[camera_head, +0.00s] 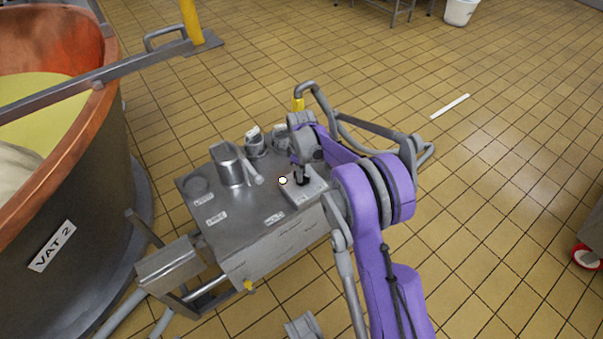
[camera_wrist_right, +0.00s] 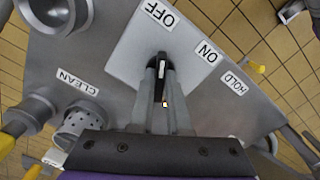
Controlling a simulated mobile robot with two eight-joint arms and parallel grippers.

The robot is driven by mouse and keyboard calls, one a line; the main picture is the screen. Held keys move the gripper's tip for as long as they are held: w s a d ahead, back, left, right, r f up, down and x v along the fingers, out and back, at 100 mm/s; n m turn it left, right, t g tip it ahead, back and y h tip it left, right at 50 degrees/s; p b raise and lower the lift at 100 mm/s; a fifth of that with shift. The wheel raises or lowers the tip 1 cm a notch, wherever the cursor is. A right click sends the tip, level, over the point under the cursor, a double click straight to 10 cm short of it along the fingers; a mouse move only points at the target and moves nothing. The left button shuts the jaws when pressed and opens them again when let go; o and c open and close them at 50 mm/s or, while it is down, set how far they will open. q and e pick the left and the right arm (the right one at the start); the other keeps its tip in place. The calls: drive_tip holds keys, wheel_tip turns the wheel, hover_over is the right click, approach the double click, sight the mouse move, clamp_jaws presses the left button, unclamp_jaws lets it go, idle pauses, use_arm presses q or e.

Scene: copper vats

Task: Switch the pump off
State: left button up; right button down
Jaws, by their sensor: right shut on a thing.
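The pump's switch sits on a pale square plate (camera_head: 312,192) on top of the steel cart. The plate (camera_wrist_right: 128,52) fills the upper middle of the right wrist view. My right gripper (camera_head: 302,180), on the purple arm, reaches down to it. In the right wrist view my gripper (camera_wrist_right: 162,88) is shut on the black switch knob (camera_wrist_right: 161,60), which lies roughly upright in the picture. The OFF label (camera_wrist_right: 160,13) is beyond the knob, and the ON label (camera_wrist_right: 207,53) is to its right. I cannot tell exactly which label the knob points to. My left gripper is not seen.
The cart top (camera_head: 240,205) also holds a steel jug (camera_head: 228,165) and small cups. A bent rail (camera_head: 380,128) runs behind my arm. The copper vat marked VAT 2 (camera_head: 52,246) stands left. The tiled floor at upper right is largely clear.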

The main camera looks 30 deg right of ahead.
drive_tip(key=c, duration=0.9)
unclamp_jaws()
wheel_tip(320, 180, up, 11)
drive_tip(key=shift+f+p, duration=0.1)
drive_tip(key=shift+p, duration=1.15)
